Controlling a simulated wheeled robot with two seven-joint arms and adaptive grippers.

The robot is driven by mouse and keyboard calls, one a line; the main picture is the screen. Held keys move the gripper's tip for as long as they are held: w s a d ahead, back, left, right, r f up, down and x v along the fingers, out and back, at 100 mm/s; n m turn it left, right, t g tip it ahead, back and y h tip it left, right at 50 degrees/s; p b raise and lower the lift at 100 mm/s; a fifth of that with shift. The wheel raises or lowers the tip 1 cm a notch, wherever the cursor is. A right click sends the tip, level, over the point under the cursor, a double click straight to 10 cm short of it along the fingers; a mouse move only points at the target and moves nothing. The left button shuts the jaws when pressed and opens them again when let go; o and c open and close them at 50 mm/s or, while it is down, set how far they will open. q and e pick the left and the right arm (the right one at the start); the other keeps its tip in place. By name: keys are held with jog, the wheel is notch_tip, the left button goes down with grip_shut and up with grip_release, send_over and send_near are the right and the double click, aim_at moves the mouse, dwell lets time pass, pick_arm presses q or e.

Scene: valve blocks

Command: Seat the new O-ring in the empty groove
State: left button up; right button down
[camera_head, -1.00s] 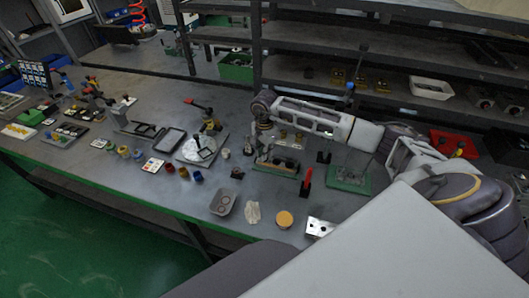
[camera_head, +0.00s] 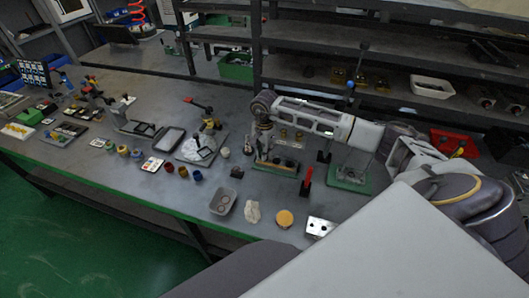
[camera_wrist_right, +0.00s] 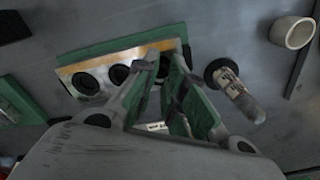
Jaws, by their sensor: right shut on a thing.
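The valve block (camera_head: 277,168) stands on the bench in front of my right arm. In the right wrist view the block (camera_wrist_right: 118,57) shows a pale face with several dark round ports in a row and green edges. My right gripper (camera_head: 263,152) is over the block's left part. In the right wrist view my right gripper (camera_wrist_right: 164,65) has its fingertips close together at the block's right end, over the port there. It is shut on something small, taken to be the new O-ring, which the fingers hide. The groove under the fingertips is hidden too. My left gripper is out of view.
A red-handled tool (camera_head: 305,179) stands right of the block. A dark-based pin (camera_wrist_right: 235,90) stands close beside the gripper.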

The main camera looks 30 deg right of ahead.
jog(key=shift+f, duration=0.1)
pick_arm(q)
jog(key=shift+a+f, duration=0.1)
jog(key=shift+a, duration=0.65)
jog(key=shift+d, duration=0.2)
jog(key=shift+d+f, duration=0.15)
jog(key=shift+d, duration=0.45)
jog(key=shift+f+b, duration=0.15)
jog(key=shift+b, duration=0.25)
pick_arm(e)
jog(key=shift+f, duration=0.15)
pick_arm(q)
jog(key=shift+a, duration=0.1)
